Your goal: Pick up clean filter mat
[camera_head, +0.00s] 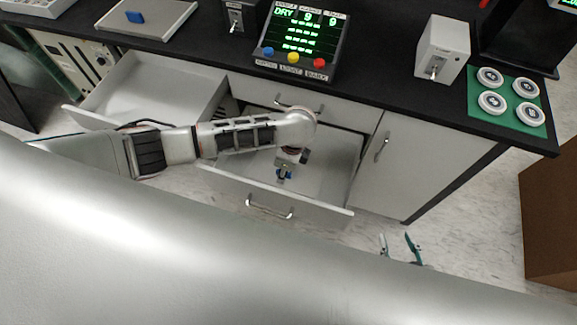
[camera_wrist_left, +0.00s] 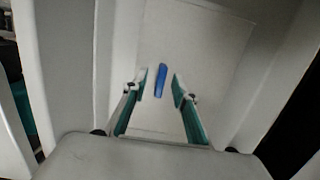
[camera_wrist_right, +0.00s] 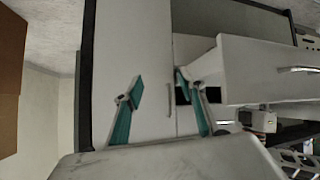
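A pale flat mat (camera_wrist_left: 205,45) with a blue tab (camera_wrist_left: 160,80) lies in an open drawer, seen in the left wrist view; I take it for the clean filter mat. My left gripper (camera_wrist_left: 159,85) is open above it, with a finger on each side of the blue tab; contact is not visible. In the head view the left gripper (camera_head: 285,172) points down into the middle drawer, with a bit of blue showing at its fingertips. My right gripper (camera_head: 401,246) is open and empty in front of the cabinet; it also shows in the right wrist view (camera_wrist_right: 158,90).
The middle drawer (camera_head: 325,205) and an upper left drawer (camera_head: 205,80) stand open. On the black counter are a grey panel with a blue tab (camera_head: 150,20), a button display (camera_head: 300,35), a white switch box (camera_head: 443,50) and a green mat (camera_head: 509,97) with several round pieces.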

